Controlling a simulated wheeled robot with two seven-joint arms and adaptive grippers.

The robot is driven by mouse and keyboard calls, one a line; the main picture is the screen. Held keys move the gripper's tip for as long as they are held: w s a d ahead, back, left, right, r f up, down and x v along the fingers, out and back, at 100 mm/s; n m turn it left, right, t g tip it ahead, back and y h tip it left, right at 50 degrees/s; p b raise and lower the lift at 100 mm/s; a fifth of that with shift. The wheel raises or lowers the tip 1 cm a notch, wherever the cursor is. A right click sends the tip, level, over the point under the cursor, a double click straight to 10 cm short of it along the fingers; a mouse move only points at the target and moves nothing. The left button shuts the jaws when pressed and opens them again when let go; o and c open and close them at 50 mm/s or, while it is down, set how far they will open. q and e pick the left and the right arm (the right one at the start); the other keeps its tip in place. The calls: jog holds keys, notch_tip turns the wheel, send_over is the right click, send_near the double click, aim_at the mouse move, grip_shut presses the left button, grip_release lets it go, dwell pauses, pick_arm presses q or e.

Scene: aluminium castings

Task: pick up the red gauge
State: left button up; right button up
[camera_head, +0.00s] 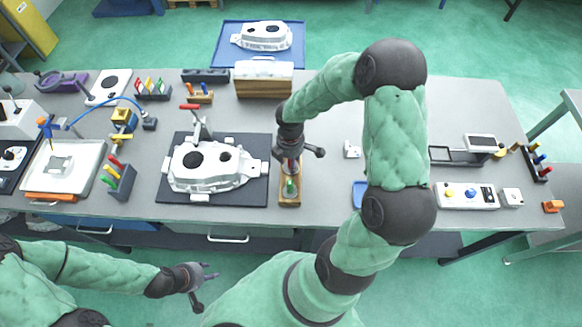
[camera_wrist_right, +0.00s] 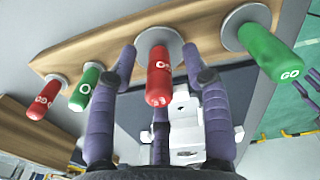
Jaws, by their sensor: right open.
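In the right wrist view a red gauge (camera_wrist_right: 158,78) with white lettering stands out from a round metal disc on a wooden rack (camera_wrist_right: 115,42). My right gripper (camera_wrist_right: 160,70) is open, with purple fingers on either side of this red gauge and a third finger below it. I cannot tell whether any finger touches it. In the head view my right gripper (camera_head: 296,152) is over the small wooden rack (camera_head: 290,203), where a green handle (camera_head: 290,187) shows; the gripper hides much of the rack. My left gripper (camera_head: 200,284) is open and empty before the table.
Green gauges (camera_wrist_right: 267,55) (camera_wrist_right: 84,90) flank the central red one, and another red gauge (camera_wrist_right: 40,106) is at far left. A casting (camera_head: 212,168) on a dark mat (camera_head: 262,193) lies left of the rack.

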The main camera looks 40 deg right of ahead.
grip_shut()
jog(key=shift+r, duration=0.1)
jog(key=shift+r, duration=0.1)
